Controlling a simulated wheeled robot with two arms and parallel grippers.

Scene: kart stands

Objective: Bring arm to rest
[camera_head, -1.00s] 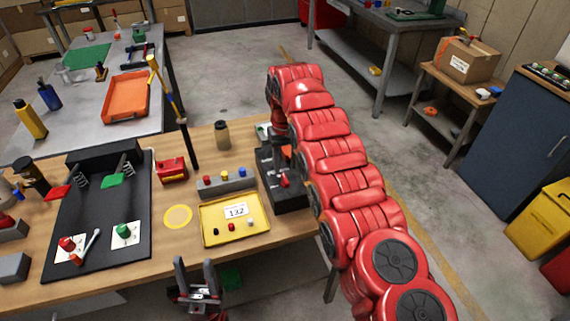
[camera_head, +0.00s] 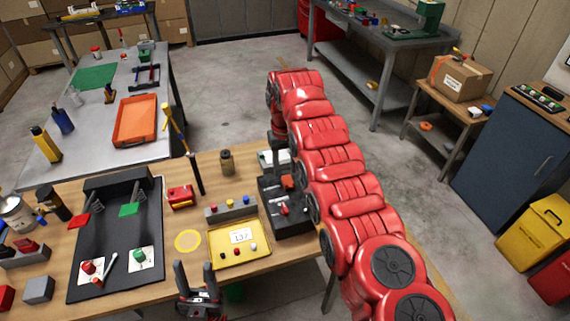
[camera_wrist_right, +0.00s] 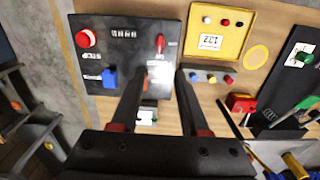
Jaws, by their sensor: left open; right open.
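My right arm (camera_head: 332,160) is the red segmented one, reaching from the lower right over the bench in the head view. Its gripper is mostly hidden behind the arm there. In the right wrist view my right gripper (camera_wrist_right: 160,74) is open, its two dark fingers pointing at the black control panel (camera_wrist_right: 105,62). An orange-red part shows between the fingers; I cannot tell if they touch it. The panel also shows in the head view (camera_head: 297,228). My left gripper (camera_head: 195,272) is open and empty at the bench's front edge.
A grey table with an orange tray (camera_head: 135,120) stands behind. Open floor lies right of my arm.

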